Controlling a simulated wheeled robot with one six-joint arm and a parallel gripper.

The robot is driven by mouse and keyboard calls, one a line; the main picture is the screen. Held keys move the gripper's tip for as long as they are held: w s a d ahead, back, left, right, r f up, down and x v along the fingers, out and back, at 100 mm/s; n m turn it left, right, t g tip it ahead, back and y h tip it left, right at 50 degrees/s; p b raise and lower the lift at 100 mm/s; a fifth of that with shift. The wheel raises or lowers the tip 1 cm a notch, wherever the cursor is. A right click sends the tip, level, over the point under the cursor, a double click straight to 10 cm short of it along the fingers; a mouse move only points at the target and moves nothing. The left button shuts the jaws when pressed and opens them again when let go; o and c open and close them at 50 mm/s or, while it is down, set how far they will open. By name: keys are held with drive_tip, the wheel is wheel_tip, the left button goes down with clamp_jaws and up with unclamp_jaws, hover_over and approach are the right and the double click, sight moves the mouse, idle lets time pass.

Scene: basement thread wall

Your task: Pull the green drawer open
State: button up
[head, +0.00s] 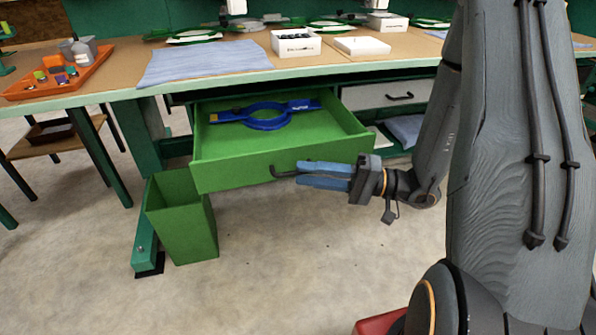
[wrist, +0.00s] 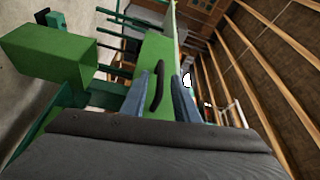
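The green drawer (head: 235,172) stands pulled out from under the workbench. A blue ring-shaped tool (head: 265,115) lies inside it. The dark bar handle (head: 284,173) is on the drawer's front, its right end hidden at my fingers. My gripper (head: 299,173) has blue fingers and is at the right end of the handle. In the wrist view the drawer front (wrist: 157,52) is ahead, and the handle (wrist: 157,90) shows between my two fingers (wrist: 166,88), nearer the left one. The fingers are apart, with a gap beside the handle. I cannot tell whether either touches it.
A green bin (head: 182,222) stands on the floor left of the drawer, also in the wrist view (wrist: 45,55). A white drawer (head: 385,95) with a dark handle is at the right under the bench (head: 110,90). Floor in front is clear.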

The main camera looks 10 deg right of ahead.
drive_tip(key=shift+v, duration=2.1)
drive_tip(key=shift+a, duration=0.1)
